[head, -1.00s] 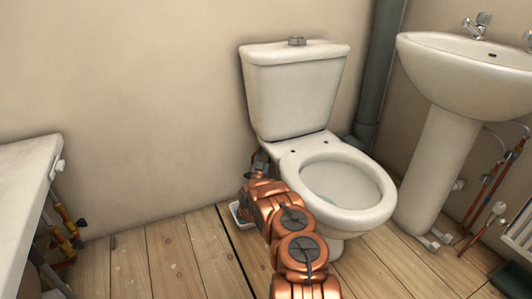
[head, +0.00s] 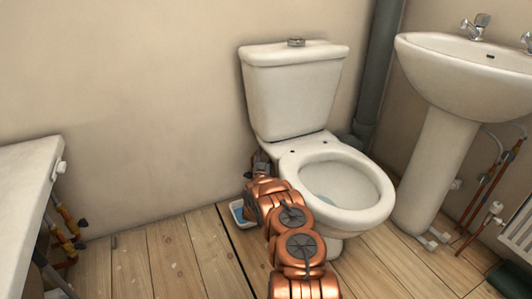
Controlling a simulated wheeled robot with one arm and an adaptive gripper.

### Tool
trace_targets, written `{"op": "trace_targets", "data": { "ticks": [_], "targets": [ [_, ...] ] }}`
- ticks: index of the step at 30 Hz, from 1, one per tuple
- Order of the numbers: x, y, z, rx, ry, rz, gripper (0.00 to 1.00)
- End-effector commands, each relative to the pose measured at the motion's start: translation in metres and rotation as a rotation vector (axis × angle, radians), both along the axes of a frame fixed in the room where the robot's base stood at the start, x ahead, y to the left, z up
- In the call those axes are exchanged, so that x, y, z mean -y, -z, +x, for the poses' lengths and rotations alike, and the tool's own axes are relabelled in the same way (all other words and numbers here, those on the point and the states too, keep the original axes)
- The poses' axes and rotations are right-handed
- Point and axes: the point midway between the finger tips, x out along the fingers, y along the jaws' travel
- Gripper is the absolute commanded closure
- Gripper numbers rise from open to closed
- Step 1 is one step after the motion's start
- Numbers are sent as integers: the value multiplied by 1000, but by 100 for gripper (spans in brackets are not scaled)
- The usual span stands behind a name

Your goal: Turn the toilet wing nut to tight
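The white toilet (head: 335,215) stands against the back wall, with its cistern (head: 296,95) above the bowl. My copper-coloured arm reaches from the bottom of the picture to the left side of the toilet, below the cistern. Its end, with my gripper, is low behind the bowl's left edge. A small dark part shows there just past the arm, but I cannot tell whether it is gripper or fitting. The gripper's fingers cannot be made out. The wing nut cannot be made out either.
A small tray (head: 237,213) with something blue in it lies on the floor left of my arm. A pedestal sink (head: 440,160) and copper pipes stand at the right. A white counter (head: 25,190) is at the left. The wooden floor (head: 165,260) at front left is clear.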

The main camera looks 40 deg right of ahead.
Motion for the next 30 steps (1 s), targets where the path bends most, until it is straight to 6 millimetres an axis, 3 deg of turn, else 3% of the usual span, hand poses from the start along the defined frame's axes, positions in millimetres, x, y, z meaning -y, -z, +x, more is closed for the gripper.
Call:
{"op": "trace_targets", "data": {
  "ticks": [11, 30],
  "targets": [
    [-10, 5, -6, 0, -1, 0, 64],
    [-76, 38, -54, -1, -3, -1, 64]
  ]
}}
